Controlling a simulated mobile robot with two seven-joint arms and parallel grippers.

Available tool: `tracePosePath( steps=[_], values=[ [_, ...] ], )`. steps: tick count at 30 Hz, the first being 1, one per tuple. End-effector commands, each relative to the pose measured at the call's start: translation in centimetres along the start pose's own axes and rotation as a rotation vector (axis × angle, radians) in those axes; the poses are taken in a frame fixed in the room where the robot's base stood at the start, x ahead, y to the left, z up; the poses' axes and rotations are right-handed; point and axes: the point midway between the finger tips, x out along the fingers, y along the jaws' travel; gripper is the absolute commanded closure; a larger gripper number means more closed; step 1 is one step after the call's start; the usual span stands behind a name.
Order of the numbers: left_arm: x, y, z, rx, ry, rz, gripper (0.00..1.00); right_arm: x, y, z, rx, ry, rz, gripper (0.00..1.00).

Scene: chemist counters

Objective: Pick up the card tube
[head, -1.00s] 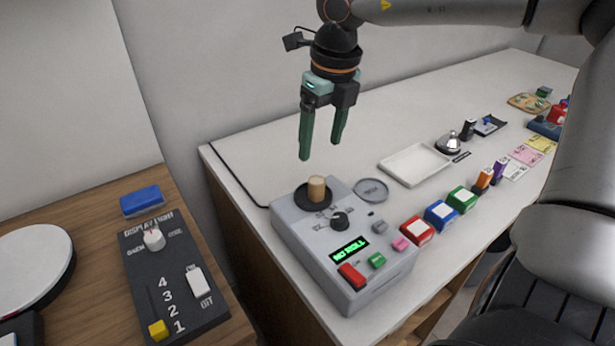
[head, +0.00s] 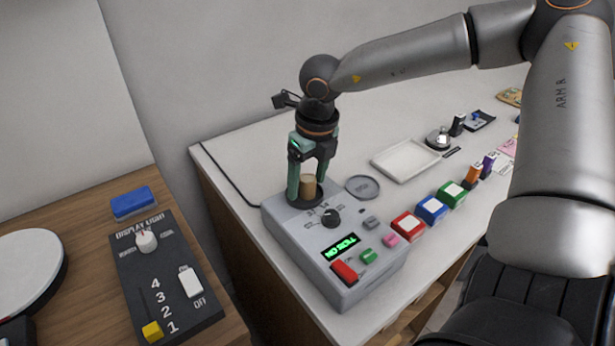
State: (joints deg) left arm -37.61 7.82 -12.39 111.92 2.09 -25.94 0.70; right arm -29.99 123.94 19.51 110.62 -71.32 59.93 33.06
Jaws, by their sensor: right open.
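The card tube (head: 308,187) is a short tan cylinder standing upright on the dark round seat of the grey machine (head: 292,232). My right gripper (head: 306,188) is lowered over it from above, with its green fingers on either side of the tube. The left finger is in front of or beside the tube, and the right finger is partly behind it. The fingers are open, and I cannot tell whether either one touches the tube. My left gripper is not in view.
Coloured blocks line the counter to the right. A dark control panel (head: 165,285) is at left.

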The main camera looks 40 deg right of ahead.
Motion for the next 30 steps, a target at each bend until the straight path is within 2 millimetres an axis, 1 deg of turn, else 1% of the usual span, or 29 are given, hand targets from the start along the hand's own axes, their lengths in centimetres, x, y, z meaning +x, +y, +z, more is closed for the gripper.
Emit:
tracePosePath(
  steps=[2,22,30],
  values=[
    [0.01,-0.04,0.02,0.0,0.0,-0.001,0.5,-0.02,-0.01,0.01,0.0,0.0,0.0,0.24],
    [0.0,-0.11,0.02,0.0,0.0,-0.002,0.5,-0.06,-0.01,0.01,0.0,0.0,0.0,1.0],
    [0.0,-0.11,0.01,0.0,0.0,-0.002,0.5,-0.06,-0.01,0.02,0.0,0.0,0.0,1.0]
  ],
)
